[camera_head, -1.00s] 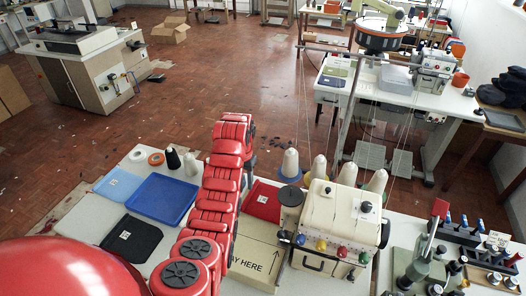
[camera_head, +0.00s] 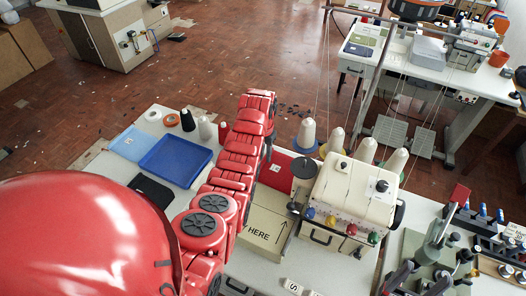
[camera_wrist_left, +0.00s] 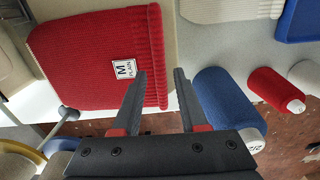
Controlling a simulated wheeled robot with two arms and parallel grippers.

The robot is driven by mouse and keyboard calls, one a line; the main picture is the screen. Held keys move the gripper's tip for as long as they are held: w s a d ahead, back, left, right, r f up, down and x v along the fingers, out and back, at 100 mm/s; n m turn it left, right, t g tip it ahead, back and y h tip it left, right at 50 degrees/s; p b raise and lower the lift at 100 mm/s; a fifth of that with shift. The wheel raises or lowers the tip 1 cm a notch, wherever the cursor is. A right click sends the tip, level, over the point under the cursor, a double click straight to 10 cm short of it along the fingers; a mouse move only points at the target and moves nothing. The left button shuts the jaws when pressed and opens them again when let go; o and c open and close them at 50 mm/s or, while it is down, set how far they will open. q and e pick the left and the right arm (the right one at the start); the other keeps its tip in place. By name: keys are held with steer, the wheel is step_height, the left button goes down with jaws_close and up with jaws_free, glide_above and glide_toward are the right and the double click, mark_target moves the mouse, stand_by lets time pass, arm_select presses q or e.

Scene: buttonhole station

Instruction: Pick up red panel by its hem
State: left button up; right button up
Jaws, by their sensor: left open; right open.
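The red panel (camera_wrist_left: 90,60), a ribbed knit with a label reading M PLAIN, fills the upper left of the left wrist view. Its thick rolled hem (camera_wrist_left: 156,50) runs along its right edge. My left gripper (camera_wrist_left: 160,76) is open and empty, and the hem's lower end appears between its fingertips; I cannot tell the depth between them. In the head view the red panel (camera_head: 274,174) lies behind my red arm, partly covered by it, and the left gripper is hidden there. My right gripper (camera_head: 418,279) shows at the lower right edge, open.
A cream machine (camera_head: 350,200) and thread cones (camera_head: 306,135) stand right of the panel. A blue spool (camera_wrist_left: 225,100) and a red spool (camera_wrist_left: 275,90) are close to the gripper in the wrist view. A blue tray (camera_head: 175,160) lies left of my arm.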

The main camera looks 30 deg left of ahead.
arm_select(q)
steer(key=shift+s+r, duration=0.1)
steer(key=shift+r, duration=0.05)
steer(key=p, duration=0.2)
steer(key=shift+p, duration=0.4)
steer(key=shift+f+b, duration=0.3)
steer(key=shift+f, duration=0.05)
steer(key=shift+f+b, duration=0.45)
steer(key=shift+f, duration=0.5)
steer(key=shift+c, duration=0.3)
jaws_close()
